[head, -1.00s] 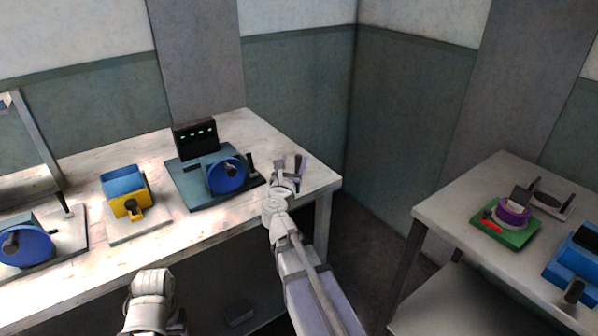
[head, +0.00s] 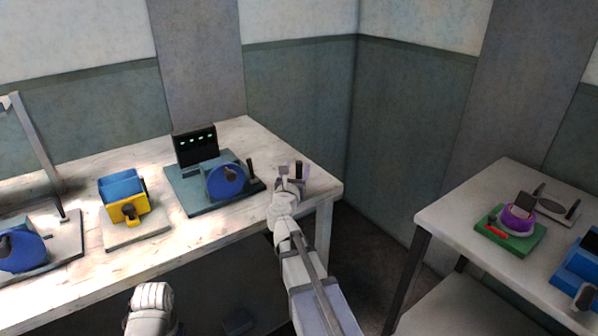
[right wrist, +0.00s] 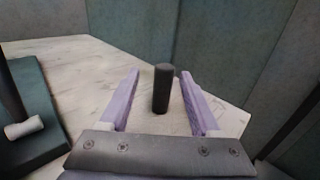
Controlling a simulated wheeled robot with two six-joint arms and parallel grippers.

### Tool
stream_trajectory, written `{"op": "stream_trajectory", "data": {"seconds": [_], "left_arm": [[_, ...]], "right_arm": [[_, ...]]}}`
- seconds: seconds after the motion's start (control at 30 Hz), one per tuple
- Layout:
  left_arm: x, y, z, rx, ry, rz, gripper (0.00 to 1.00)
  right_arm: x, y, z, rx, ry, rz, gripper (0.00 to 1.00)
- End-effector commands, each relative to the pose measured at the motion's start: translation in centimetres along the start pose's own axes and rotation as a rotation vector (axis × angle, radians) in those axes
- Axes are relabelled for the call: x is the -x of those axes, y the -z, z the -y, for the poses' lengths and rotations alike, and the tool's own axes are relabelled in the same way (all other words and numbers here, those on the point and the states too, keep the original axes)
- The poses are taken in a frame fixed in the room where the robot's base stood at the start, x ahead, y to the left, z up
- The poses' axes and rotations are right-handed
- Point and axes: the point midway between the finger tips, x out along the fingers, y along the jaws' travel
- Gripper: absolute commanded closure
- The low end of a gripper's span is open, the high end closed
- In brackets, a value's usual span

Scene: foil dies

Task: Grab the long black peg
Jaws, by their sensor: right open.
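A long black peg (right wrist: 162,90) stands upright on the pale tabletop in the right wrist view, between the two lilac fingers of my right gripper (right wrist: 160,76). Gaps show on both sides of it, and the fingers do not touch it. In the head view the peg (head: 299,168) shows as a dark upright bar near the table's right corner, with my open right gripper (head: 293,174) around it. Part of its lower end is hidden there.
A teal base with a blue wheel device (head: 226,181) and a dark upright peg stands just left of my right gripper. Farther left are a yellow and blue block (head: 124,196) and another blue device (head: 22,250). A second table (head: 453,217) is at right.

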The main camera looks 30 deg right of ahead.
Motion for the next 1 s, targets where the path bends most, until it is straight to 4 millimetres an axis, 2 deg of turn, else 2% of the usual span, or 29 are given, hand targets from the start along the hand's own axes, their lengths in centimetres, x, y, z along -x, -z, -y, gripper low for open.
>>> {"op": "stream_trajectory", "data": {"seconds": [0.2,0.3,0.53,1.0], "left_arm": [[0.1,0.0,0.0,0.0,0.0,0.0,0.37],[0.1,0.0,0.0,0.0,0.0,0.0,0.37],[0.1,0.0,0.0,0.0,0.0,0.0,0.37],[0.1,0.0,0.0,0.0,0.0,0.0,0.37]], "right_arm": [[-3.4,-0.1,0.4,0.0,0.002,0.0,0.36],[-4.5,-0.1,0.4,0.0,0.002,0.0,0.36],[-4.5,-0.1,0.4,0.0,0.0,0.0,0.36],[-4.4,-0.1,0.4,0.0,0.0,0.0,0.88]]}}
